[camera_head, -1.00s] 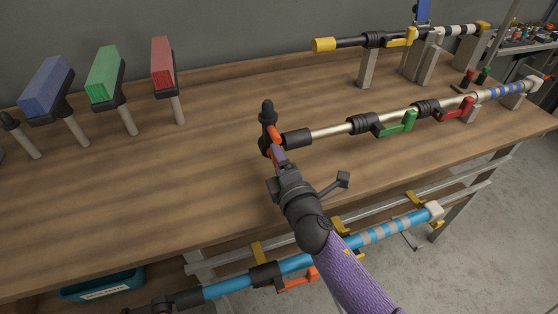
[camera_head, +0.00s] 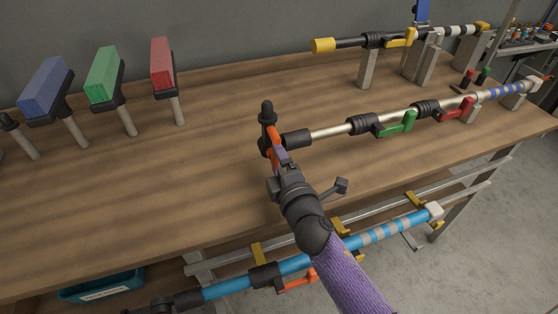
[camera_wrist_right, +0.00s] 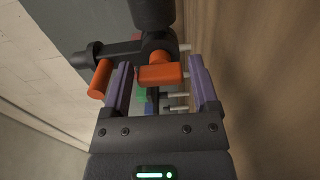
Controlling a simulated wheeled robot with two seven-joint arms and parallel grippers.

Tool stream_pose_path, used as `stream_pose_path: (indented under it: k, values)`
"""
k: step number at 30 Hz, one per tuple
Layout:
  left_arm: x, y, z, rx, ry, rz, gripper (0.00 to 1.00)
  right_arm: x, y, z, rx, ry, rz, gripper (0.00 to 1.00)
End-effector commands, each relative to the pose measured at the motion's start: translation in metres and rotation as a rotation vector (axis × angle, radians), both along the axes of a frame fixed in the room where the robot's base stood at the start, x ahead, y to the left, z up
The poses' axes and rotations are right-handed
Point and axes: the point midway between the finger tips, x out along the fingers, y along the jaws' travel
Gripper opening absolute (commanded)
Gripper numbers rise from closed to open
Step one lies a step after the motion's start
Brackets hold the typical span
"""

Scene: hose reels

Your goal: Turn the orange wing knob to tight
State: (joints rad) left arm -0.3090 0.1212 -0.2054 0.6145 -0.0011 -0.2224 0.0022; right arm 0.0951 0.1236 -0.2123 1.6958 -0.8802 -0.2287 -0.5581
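The orange wing knob (camera_head: 274,137) is on the black fitting (camera_head: 268,114) at the near end of the silver pole, above the table's front part. In the right wrist view an orange wing (camera_wrist_right: 160,74) shows between my two purple fingers, with a gap to the right finger. A second orange piece (camera_wrist_right: 100,79) shows outside the left finger, on a black arm. My right gripper (camera_head: 280,156) is open around the wing; whether a finger touches it I cannot tell. It hides part of the knob in the head view. My left gripper is not in view.
The silver pole (camera_head: 330,131) carries green (camera_head: 397,124) and red (camera_head: 455,109) levers. A yellow-ended pole (camera_head: 350,43) stands behind. Blue, green and red brush heads (camera_head: 103,75) stand at the left. A blue pole (camera_head: 235,285) hangs below the table edge. The left middle of the tabletop is clear.

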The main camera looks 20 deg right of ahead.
Motion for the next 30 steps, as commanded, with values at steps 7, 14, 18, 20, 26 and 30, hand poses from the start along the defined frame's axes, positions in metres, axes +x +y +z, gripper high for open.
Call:
stream_pose_path:
  k: [7,14,18,20,26,30]
  values:
    - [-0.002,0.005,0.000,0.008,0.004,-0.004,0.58,0.000,0.000,0.000,-0.001,0.000,0.000,0.97]
    - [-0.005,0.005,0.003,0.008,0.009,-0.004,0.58,-0.012,0.000,0.000,0.000,0.001,0.001,0.97]
    - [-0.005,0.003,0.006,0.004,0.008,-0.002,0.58,-0.042,-0.001,0.000,0.001,0.002,0.001,0.97]
    - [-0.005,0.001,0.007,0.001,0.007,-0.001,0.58,-0.057,-0.002,0.000,0.001,0.003,-0.001,0.97]
    - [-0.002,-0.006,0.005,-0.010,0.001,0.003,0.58,-0.093,-0.003,-0.001,0.000,0.002,-0.001,0.97]
    - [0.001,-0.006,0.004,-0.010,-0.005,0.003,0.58,-0.100,-0.003,0.000,-0.002,0.000,0.000,0.97]
